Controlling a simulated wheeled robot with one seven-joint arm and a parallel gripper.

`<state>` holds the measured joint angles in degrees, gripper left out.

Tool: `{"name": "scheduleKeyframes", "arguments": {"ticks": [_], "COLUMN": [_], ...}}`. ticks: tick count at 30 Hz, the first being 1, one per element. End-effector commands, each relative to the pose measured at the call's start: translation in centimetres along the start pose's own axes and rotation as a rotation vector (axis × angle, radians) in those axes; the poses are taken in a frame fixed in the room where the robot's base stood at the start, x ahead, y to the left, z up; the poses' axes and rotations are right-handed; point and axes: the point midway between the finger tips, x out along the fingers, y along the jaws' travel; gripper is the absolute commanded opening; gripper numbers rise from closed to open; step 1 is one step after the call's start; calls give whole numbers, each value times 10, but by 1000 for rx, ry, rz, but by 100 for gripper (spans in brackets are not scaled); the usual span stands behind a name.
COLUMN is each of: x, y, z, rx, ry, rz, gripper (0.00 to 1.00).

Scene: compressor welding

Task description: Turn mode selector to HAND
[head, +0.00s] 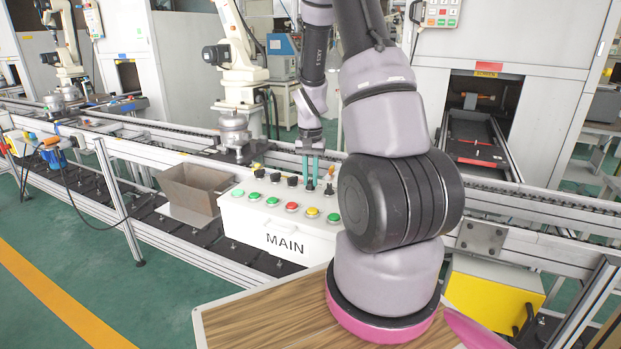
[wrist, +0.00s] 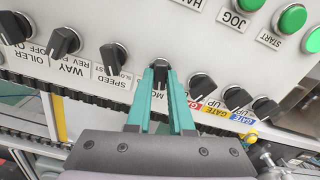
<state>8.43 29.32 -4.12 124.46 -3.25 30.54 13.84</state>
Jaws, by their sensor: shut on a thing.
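The mode selector (wrist: 160,78) is a black knob on the white control panel. The label under it is partly covered and begins "MO". My gripper (wrist: 160,72) has its two teal fingers on either side of this knob, shut on it. Part of a label starting "HA" (wrist: 187,3) shows upside down at the top edge, cut off by the frame. Which way the knob points is hard to read between the fingers.
Black knobs labelled SPEED (wrist: 114,56) and WAY (wrist: 64,42) stand left of the fingers, and a gate knob (wrist: 203,87) stands close on the right. Green buttons (wrist: 291,18) are at the upper right. A metal bin (head: 192,192) stands left of the panel.

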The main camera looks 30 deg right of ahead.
Motion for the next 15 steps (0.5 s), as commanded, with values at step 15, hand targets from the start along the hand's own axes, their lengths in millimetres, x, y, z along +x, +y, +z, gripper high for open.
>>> {"name": "scheduleKeyframes", "arguments": {"ticks": [15], "x": [0], "y": [0], "z": [0], "rx": [-158], "ry": [1], "rz": [-1], "gripper": [0]}}
